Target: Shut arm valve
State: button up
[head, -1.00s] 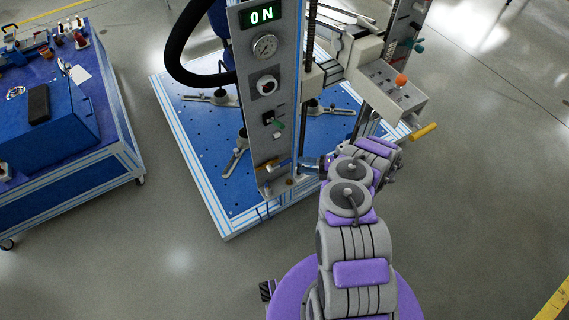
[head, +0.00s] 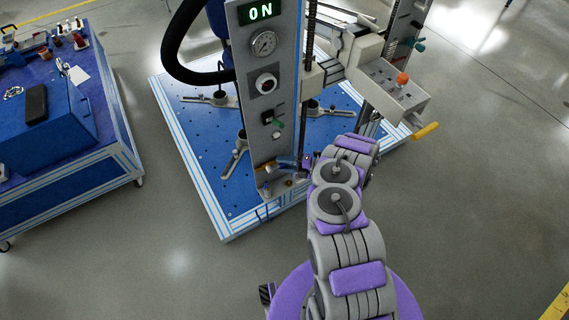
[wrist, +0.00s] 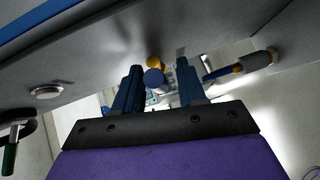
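My gripper (wrist: 158,90) has two blue fingers spread apart, with a gap between them. In the wrist view a knob with a blue face and a yellow part (wrist: 154,76) shows in that gap; I cannot tell whether it is touched. In the head view my gripper (head: 287,163) is at the lower end of the grey control panel (head: 262,135), beside small yellow and blue fittings (head: 268,170). My arm partly hides this area. A yellow handle (head: 425,131) sticks out from the grey box at the right. No label shows which fitting is the arm valve.
An orange knob (head: 402,78) tops the grey box. A blue cart (head: 60,150) stands left. The floor between is clear.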

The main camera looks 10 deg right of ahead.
jog(key=shift+d, duration=0.2)
jog(key=shift+c, duration=1.4)
jog(key=shift+a, duration=0.1)
grip_shut()
